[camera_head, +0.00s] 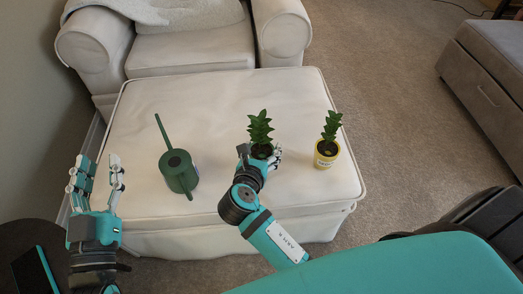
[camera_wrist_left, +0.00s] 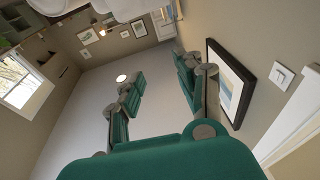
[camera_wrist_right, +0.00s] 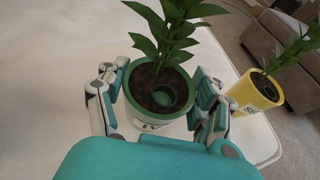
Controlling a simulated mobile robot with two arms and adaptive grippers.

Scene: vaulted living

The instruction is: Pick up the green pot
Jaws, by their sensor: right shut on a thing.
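The green pot (camera_wrist_right: 159,122), with a green rim, dark soil and a leafy plant, sits between the fingers of my right gripper (camera_wrist_right: 160,108) in the right wrist view. The fingers are shut on its sides. In the head view the plant (camera_head: 260,128) rises above my right gripper (camera_head: 259,158), which mostly hides the pot. The pot is upright at the ottoman; I cannot tell whether it is off the surface. My left gripper (camera_head: 96,182) is open and empty, left of the ottoman, with its fingers pointing up. Its fingers also show apart in the left wrist view (camera_wrist_left: 155,95).
A yellow pot (camera_head: 327,154) with a plant stands right of the green pot; it also shows in the right wrist view (camera_wrist_right: 255,92). A green watering can (camera_head: 178,172) stands at the left of the white ottoman (camera_head: 215,110). An armchair (camera_head: 190,48) is behind.

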